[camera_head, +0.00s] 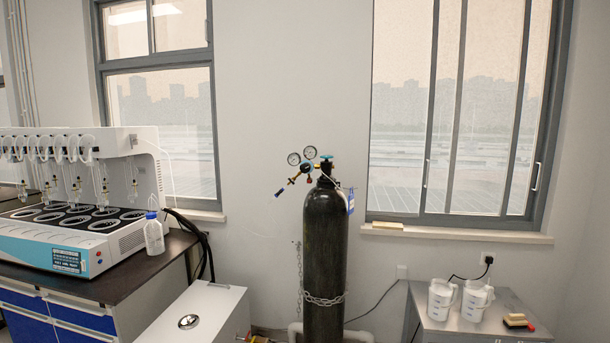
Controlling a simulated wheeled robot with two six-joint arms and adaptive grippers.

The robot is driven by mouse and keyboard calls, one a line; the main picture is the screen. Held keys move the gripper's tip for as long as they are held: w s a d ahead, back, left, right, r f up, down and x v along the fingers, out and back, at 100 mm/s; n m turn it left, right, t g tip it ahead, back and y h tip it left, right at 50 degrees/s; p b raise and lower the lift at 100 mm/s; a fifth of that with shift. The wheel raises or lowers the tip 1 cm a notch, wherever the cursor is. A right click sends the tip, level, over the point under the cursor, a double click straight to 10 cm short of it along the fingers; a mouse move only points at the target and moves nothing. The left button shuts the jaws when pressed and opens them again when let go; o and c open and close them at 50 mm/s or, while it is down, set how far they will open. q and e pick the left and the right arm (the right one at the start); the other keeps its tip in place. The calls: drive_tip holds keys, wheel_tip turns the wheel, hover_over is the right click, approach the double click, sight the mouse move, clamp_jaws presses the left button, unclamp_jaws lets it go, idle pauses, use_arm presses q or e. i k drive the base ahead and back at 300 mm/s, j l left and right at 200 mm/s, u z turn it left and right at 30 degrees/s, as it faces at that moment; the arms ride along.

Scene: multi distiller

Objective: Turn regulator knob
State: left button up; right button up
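A black gas cylinder (324,252) stands upright against the wall in the middle of the view. A chain (324,300) goes around its lower part. A regulator with two round gauges (301,156) sits at its top, to the left of the blue valve handwheel (326,157). A small dark knob or fitting (279,193) sticks out at the lower left of the regulator; it is too small to tell which. A blue tag (351,201) hangs at the cylinder's right side. Neither gripper shows in the head view.
A distiller (95,243) and a wash bottle (153,234) stand on a dark bench at the left. A white box (205,312) is at the cylinder's lower left. A grey cabinet (470,328) at the right bears two white jugs (441,299) and brushes.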

sight(305, 168)
drive_tip(key=u, duration=0.3)
drive_tip(key=i+l+u, duration=0.2)
drive_tip(key=u, duration=0.15)
drive_tip(key=i+l+u, duration=0.65)
drive_tip(key=l, duration=0.1)
